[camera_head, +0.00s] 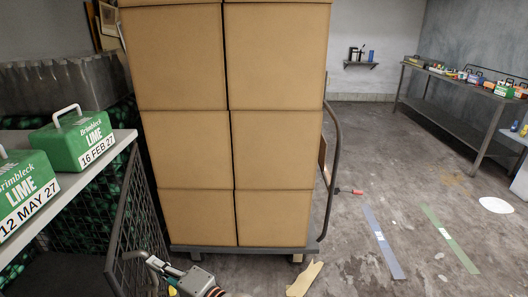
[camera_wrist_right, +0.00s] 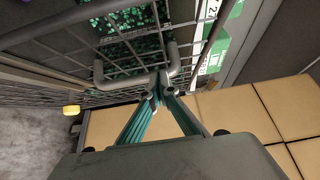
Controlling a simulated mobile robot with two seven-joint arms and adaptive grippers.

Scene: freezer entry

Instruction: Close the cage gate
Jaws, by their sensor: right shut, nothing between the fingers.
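The cage gate (camera_head: 138,205) is a grey wire-mesh panel in a tube frame, at the lower left of the head view, and it stands at an angle to the cage front. In the right wrist view its mesh (camera_wrist_right: 60,47) fills the upper left, with a U-shaped handle (camera_wrist_right: 120,84) on it. My right gripper (camera_head: 158,264) is at the handle in the head view. Its teal fingers (camera_wrist_right: 158,88) meet at the tips, shut and empty, close to the handle's right end; whether they touch it I cannot tell. My left gripper is out of view.
Stacked cardboard boxes (camera_head: 180,70) on a cart (camera_head: 205,249) stand just right of the gate. Green lime boxes (camera_head: 75,138) sit on a pale shelf (camera_head: 118,142) at left. The floor at right (camera_head: 345,265) is mostly open, with tape strips and a scrap.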

